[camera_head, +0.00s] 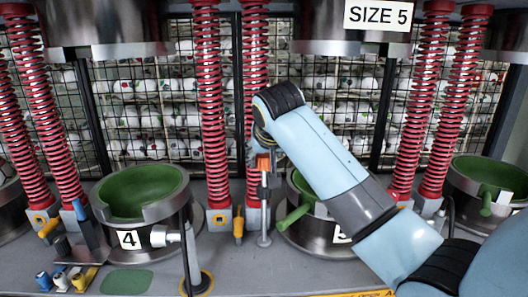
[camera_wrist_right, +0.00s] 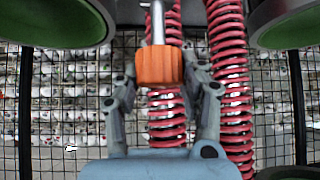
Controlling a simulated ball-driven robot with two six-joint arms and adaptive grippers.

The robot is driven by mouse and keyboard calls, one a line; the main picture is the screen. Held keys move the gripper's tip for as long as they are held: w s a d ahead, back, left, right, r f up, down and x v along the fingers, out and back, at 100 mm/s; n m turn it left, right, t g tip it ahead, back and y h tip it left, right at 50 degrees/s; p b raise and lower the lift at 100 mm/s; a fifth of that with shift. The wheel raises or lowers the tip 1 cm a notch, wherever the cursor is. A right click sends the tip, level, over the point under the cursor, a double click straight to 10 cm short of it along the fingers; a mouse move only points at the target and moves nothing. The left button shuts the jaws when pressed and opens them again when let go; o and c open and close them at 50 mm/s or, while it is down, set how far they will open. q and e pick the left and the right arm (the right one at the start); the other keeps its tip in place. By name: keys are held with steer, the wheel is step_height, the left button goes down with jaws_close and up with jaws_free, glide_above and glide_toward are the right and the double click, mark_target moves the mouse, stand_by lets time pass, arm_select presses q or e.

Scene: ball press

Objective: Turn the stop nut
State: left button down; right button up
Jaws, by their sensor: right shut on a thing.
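The stop nut, an orange ribbed collar (camera_head: 263,162), sits on an upright metal rod (camera_head: 264,210) between the two moulds in the head view. In the right wrist view the orange nut (camera_wrist_right: 159,66) is on the rod (camera_wrist_right: 158,20), between the grey fingers. My right gripper (camera_wrist_right: 160,60) is shut on the nut, one finger on each side. My left gripper is in neither view.
A mould marked 4 (camera_head: 175,217) with a green inside stands left; the size 5 mould (camera_head: 290,232), with a green handle (camera_head: 293,217), is partly behind my arm. Red springs (camera_head: 211,100) rise close behind the rod. Small tools (camera_head: 68,279) lie at the lower left.

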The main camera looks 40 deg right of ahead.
steer(key=shift+m+g+h, duration=0.7)
steer(key=shift+m+h, duration=0.3)
steer(key=shift+m, duration=0.6)
steer(key=o, duration=1.2)
steer(key=shift+r, duration=0.1)
steer(key=v, duration=0.7)
steer(key=shift+a, duration=0.2)
steer(key=shift+s, duration=0.1)
